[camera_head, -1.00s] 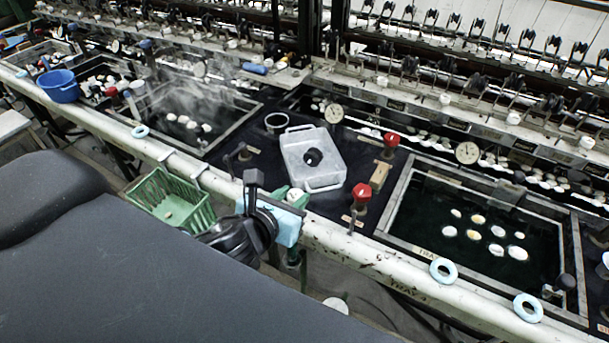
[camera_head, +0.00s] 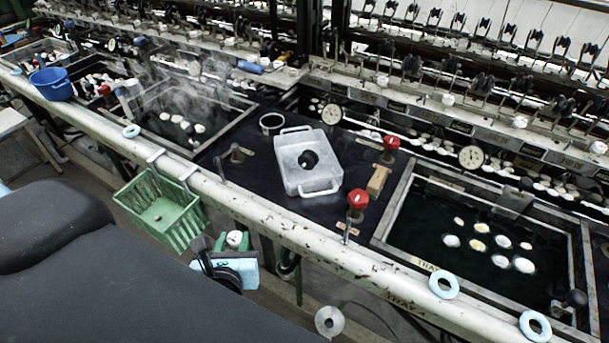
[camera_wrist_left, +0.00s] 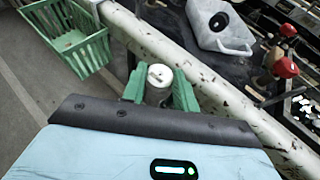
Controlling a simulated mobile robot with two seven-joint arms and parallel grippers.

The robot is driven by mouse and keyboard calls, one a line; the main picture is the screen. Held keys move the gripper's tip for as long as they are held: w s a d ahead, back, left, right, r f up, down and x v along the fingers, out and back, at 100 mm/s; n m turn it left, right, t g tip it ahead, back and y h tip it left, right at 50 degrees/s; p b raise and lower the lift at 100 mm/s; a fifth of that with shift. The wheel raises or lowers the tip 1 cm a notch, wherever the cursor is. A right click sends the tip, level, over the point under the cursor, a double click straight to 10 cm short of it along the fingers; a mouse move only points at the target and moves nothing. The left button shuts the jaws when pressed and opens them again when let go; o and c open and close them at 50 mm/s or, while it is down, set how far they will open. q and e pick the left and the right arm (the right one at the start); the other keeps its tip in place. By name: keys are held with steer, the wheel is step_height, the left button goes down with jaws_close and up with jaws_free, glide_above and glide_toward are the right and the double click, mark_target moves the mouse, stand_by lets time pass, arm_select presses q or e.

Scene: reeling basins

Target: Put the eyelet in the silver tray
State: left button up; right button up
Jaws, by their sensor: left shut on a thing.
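My left gripper (camera_head: 234,242) is in front of the bench's front rail, near the green basket. Its green fingers are shut on a small white round piece with a hole in its top, which I take for the eyelet (camera_head: 234,237); the eyelet also shows between the fingers in the left wrist view (camera_wrist_left: 160,74). The silver tray (camera_head: 290,170) is a pale grey box with two handles on the dark bench top, up and right of the gripper. A black round thing (camera_head: 308,160) lies in it. My right gripper is not in view.
A green basket (camera_head: 165,205) hangs on the front rail (camera_head: 270,225). Red-knobbed valves (camera_head: 356,202) and a wooden block (camera_head: 378,180) stand right of the tray. A dark cup (camera_head: 271,123) is behind it. Water basins with white cocoons (camera_head: 500,262) lie to either side. Pale blue rings (camera_head: 443,284) lie on the rail.

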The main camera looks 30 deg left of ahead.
arm_select(q)
steer(key=shift+w+r, duration=0.1)
steer(key=shift+w, duration=0.4)
glide_above(278, 211)
steer(key=shift+s+f, duration=0.15)
steer(key=shift+f, duration=0.6)
steer(key=shift+w+f, duration=0.1)
steer(key=shift+w, duration=0.25)
step_height(278, 211, down, 4)
steer(key=shift+s+r+b, duration=0.1)
steer(key=shift+r+b, duration=0.15)
steer(key=shift+b, duration=0.05)
steer(key=shift+r, duration=0.1)
steer(key=o, duration=0.9)
steer(key=shift+o, duration=0.2)
